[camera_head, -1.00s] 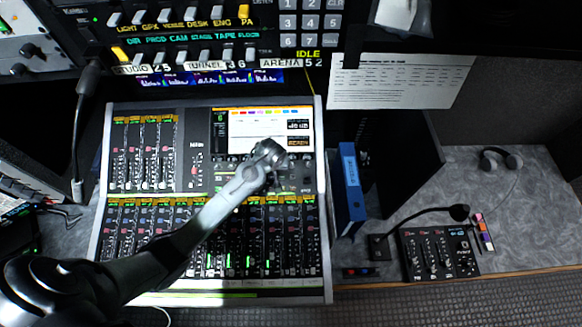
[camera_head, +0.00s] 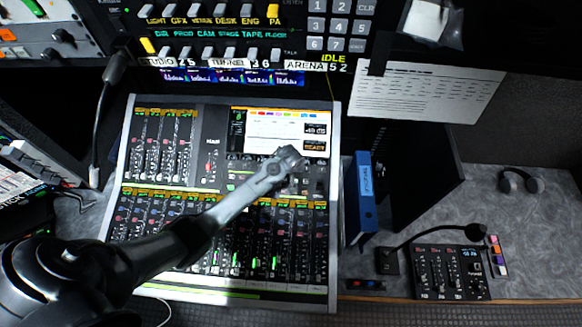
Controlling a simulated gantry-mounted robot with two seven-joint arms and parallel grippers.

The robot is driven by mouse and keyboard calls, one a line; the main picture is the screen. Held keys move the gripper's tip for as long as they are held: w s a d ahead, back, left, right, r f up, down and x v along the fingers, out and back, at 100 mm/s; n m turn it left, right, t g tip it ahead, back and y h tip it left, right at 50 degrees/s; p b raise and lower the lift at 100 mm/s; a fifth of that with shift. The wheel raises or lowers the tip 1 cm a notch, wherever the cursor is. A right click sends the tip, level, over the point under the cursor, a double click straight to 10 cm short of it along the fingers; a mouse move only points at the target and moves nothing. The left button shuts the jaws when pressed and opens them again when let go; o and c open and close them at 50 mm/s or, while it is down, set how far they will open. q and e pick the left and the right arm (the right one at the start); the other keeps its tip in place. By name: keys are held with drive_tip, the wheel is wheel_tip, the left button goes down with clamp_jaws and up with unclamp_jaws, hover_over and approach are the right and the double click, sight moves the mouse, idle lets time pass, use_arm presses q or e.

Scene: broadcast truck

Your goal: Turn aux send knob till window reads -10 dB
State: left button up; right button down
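The mixing console (camera_head: 218,292) stands in the middle of the view, with its screen (camera_head: 265,130) at the upper right. A small dark readout window (camera_head: 315,129) at the screen's right edge shows white digits and "dB"; the digits are too small to read surely. An orange word, apparently READY, shows below it. My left gripper (camera_head: 291,157) is over the controls just below the screen. The aux send knob cannot be picked out and may be hidden by the gripper. Whether the fingers are open or shut does not show. My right gripper is not in view.
A blue binder (camera_head: 364,190) stands just right of the console. A small control box (camera_head: 449,272) and a gooseneck microphone (camera_head: 440,229) sit farther right. Headphones (camera_head: 518,180) lie at the far right. An intercom panel (camera_head: 220,35) hangs above the console. The grey desk at right has free room.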

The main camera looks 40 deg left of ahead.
use_arm(q)
drive_tip(key=shift+f, duration=0.1)
clamp_jaws()
idle(0.3)
drive_tip(key=shift+m+p, duration=0.85)
drive_tip(key=shift+m, duration=0.15)
drive_tip(key=shift+m+p, duration=0.7)
drive_tip(key=shift+m, duration=0.5)
drive_tip(key=m+p, duration=0.1)
drive_tip(key=m, duration=0.2)
drive_tip(key=shift+m, duration=0.3)
drive_tip(key=shift+m+p, duration=0.5)
drive_tip(key=shift+m, duration=1.3)
drive_tip(key=shift+d, duration=0.1)
